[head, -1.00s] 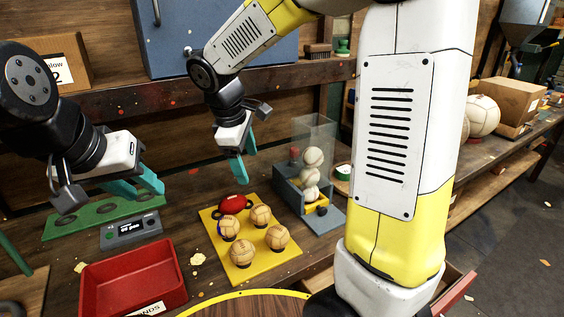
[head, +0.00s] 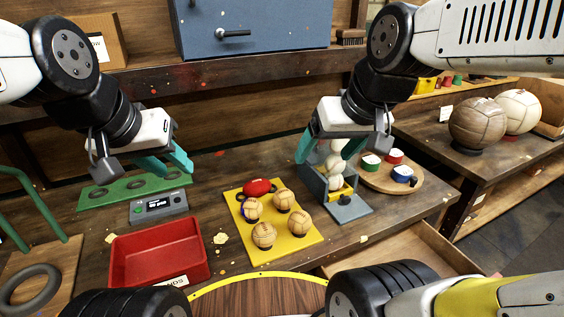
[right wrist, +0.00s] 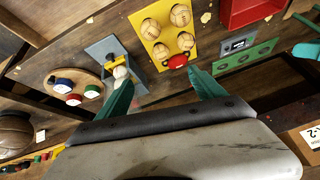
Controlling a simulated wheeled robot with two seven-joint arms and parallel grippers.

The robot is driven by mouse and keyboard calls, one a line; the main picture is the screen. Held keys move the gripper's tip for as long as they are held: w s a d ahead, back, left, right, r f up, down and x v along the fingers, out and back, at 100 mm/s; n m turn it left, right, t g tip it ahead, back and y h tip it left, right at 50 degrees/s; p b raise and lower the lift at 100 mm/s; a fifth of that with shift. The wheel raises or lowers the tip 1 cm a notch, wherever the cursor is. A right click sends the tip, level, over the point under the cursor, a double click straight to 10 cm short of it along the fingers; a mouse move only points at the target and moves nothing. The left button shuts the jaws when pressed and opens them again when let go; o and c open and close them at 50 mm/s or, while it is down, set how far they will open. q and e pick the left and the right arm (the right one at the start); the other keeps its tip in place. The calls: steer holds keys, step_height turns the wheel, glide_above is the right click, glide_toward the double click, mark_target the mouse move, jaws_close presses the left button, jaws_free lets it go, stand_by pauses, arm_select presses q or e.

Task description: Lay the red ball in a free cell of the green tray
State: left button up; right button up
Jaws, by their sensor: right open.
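The red ball (head: 257,187) sits at the far end of the yellow tray (head: 292,248), beside several tan balls. It also shows in the right wrist view (right wrist: 177,61). The green tray (head: 115,194) lies at the back left, behind a small grey display box; its visible round cells look empty. My left gripper (head: 172,168) hangs above the green tray's right part, its teal fingers apart with nothing seen between them. My right gripper (head: 328,150) is open and empty, right of the red ball and above it, in front of the ball dispenser in the head view.
The grey dispenser (head: 350,208) with stacked pale balls stands right of the yellow tray. A round board (head: 420,186) with coloured tins lies further right. A red bin (head: 160,255) stands at the front left. An open drawer (head: 400,250) juts out at the front right.

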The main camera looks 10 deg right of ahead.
steer(key=w+a+f+n+g, duration=0.2)
steer(key=w+n, duration=0.2)
steer(key=w, duration=0.3)
steer(key=n+g+h, duration=0.1)
steer(key=n+h, duration=0.5)
steer(key=n, duration=0.8)
glide_above(254, 182)
steer(key=s+a, duration=0.1)
steer(key=a, duration=0.1)
step_height(254, 182, down, 16)
steer(key=shift+a, duration=0.1)
steer(key=shift+w+a+f, duration=0.1)
steer(key=shift+f, duration=0.55)
steer(key=x, duration=0.6)
steer(key=shift+s+d+f, duration=0.15)
steer(key=shift+s+d, duration=0.1)
steer(key=shift+d, duration=0.1)
steer(key=shift+w+d+f, duration=0.1)
steer(key=shift+f, duration=0.15)
steer(key=shift+c, duration=0.5)
